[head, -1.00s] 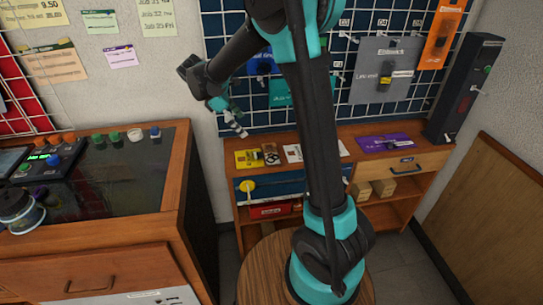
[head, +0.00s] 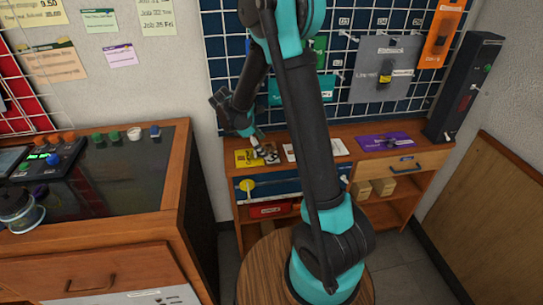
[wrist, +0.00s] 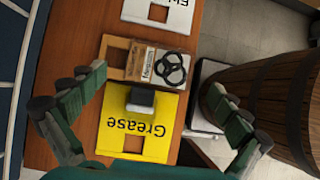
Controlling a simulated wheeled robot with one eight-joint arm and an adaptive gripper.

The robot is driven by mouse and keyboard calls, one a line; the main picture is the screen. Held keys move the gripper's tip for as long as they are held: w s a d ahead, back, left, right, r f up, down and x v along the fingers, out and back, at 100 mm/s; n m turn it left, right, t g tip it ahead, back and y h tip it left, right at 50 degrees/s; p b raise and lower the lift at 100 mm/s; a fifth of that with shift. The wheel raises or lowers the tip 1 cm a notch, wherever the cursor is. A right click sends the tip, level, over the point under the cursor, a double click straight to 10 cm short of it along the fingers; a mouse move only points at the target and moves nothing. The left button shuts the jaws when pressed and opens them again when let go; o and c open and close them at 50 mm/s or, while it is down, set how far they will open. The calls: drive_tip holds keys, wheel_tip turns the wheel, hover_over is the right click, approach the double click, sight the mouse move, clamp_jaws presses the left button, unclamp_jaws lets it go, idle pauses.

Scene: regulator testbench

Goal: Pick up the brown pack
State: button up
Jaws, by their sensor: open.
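The brown pack (wrist: 118,58) lies flat on the wooden shelf top in the wrist view, with black rings and a small label on it. In the head view it sits just right of the yellow pack, partly covered by my gripper (head: 263,150). In the wrist view my gripper (wrist: 160,98) is open and empty, one finger at each side. The brown pack appears between and slightly beyond the fingertips, and I see no contact. The exact height above it is hard to tell.
The yellow Grease pack (wrist: 140,137) with a dark block lies right beside the brown pack. A white card (wrist: 160,12) lies on its other side. A barrel-like round wooden stool (wrist: 265,95) stands near the right finger in the wrist view. A purple pack (head: 384,142) lies further right.

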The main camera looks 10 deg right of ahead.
sight(272, 153)
drive_tip(key=shift+x, duration=1.7)
drive_tip(key=shift+r, duration=0.1)
drive_tip(key=c, duration=1)
drive_tip(key=shift+r, duration=0.15)
